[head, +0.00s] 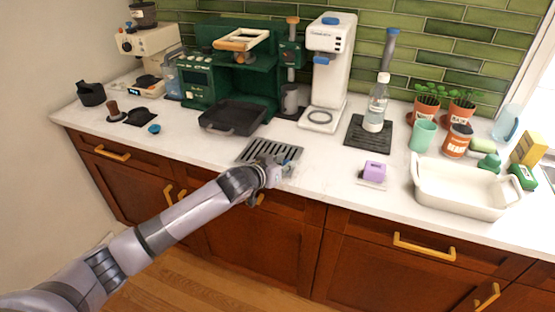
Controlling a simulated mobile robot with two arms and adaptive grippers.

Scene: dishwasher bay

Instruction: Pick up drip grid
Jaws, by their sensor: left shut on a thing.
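The drip grid (268,149) is a grey slotted plate at the front of the white counter, in front of the green espresso machine. My left gripper (276,173) is at its front edge and is shut on it. The fingertips are small in the view and partly hidden by the wrist. The grid looks roughly level and close to the counter; I cannot tell whether it is lifted. My right gripper is not in view.
A dark drip tray (233,118) stands behind the grid, by the green machine (225,75). A white grinder (327,70) stands behind right. A purple sponge (374,171) and a white basin (463,203) are to the right. Counter left of the grid is mostly clear.

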